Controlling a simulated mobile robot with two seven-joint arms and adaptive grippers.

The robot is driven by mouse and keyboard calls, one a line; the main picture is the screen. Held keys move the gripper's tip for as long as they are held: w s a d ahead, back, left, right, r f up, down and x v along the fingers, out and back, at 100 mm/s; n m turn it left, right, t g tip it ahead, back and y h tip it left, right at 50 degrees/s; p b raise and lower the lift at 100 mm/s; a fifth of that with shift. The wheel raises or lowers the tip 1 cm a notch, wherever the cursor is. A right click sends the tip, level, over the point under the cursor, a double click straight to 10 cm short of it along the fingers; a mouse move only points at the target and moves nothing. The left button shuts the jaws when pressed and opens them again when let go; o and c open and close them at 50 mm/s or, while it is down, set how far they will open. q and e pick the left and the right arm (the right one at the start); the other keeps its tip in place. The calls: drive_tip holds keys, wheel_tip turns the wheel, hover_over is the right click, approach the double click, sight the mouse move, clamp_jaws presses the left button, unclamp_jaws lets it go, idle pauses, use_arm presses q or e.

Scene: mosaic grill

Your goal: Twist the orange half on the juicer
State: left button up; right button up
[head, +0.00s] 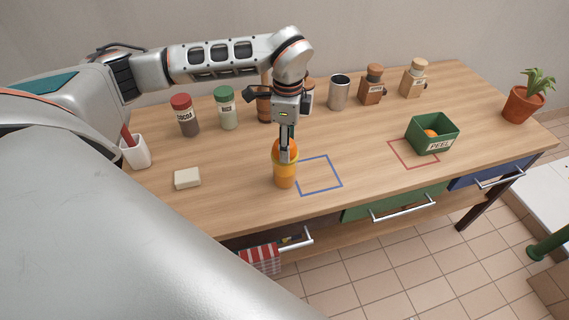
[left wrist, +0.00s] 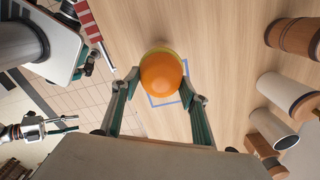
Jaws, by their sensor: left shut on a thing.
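The orange half (head: 279,148) sits on top of the yellow-orange juicer (head: 286,181), near the front of the table. My left gripper (head: 285,157) comes down from above and is shut on the orange half. In the left wrist view the orange half (left wrist: 161,70) is a round dome between the fingertips (left wrist: 160,86), and a thin yellow rim shows past its far edge. The orange half hides the juicer's cone. My right gripper (left wrist: 62,125) shows small at the left of that view, its thin fingers apart and empty; it is outside the head view.
A blue outline (head: 338,176) lies right of the juicer. A green PEEL box (head: 421,136) holds an orange piece (head: 431,133), behind a red outline (head: 398,159). Jars, grinders and a metal cup (head: 339,93) line the back. A pale block (head: 187,178) lies left.

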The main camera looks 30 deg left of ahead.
use_arm(q)
drive_tip(key=m+p, duration=0.1)
drive_tip(key=m, duration=0.2)
drive_tip(key=shift+m, duration=1)
drive_tip(key=shift+f+n+b, duration=0.25)
drive_tip(key=shift+n+b, duration=0.15)
drive_tip(key=shift+n, duration=0.6)
drive_tip(key=shift+r+n+b, duration=0.1)
drive_tip(key=shift+n+b, duration=0.25)
drive_tip(key=shift+n, duration=0.85)
